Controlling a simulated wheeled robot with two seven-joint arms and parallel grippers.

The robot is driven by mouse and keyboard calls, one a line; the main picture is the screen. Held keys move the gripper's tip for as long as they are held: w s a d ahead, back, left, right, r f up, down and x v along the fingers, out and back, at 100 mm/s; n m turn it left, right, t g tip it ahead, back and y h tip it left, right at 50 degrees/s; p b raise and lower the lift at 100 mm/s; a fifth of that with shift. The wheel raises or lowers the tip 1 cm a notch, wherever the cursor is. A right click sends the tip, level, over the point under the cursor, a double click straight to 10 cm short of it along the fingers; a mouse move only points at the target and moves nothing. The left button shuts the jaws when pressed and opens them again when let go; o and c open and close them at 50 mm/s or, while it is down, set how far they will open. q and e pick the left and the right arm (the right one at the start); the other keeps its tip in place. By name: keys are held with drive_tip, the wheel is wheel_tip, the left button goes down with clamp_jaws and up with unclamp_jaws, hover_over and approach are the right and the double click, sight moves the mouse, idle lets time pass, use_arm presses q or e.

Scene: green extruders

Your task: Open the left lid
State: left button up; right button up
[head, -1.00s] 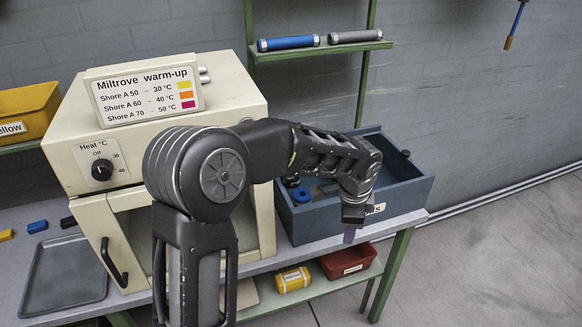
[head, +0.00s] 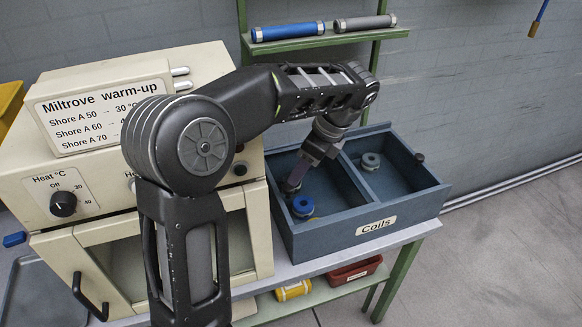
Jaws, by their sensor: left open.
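The blue-grey box labelled Coils (head: 376,227) stands on the bench at the right, with two compartments seen from above. Both look open at the top; I cannot make out a closed left lid. A blue coil (head: 303,206) lies in the left compartment and a grey-blue coil (head: 370,161) in the right one. A dark knob (head: 419,157) shows at the box's right rim. My left gripper (head: 291,187) is open and points down at the left compartment, just behind the blue coil; whether it touches anything is unclear. My right gripper is not in view.
The cream warm-up cabinet (head: 80,185) stands close left of the box, partly behind my left arm. A green shelf (head: 330,39) with blue and grey rollers is above and behind the box. A red bin (head: 353,272) and a yellow item (head: 293,290) are below.

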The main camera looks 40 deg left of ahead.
sight(289, 187)
use_arm(q)
drive_tip(key=x, duration=0.7)
drive_tip(key=shift+w+a+f, duration=0.1)
drive_tip(key=shift+a+f, duration=0.15)
drive_tip(key=shift+f, duration=0.05)
idle(0.3)
drive_tip(key=shift+c, duration=0.2)
clamp_jaws()
idle(1.1)
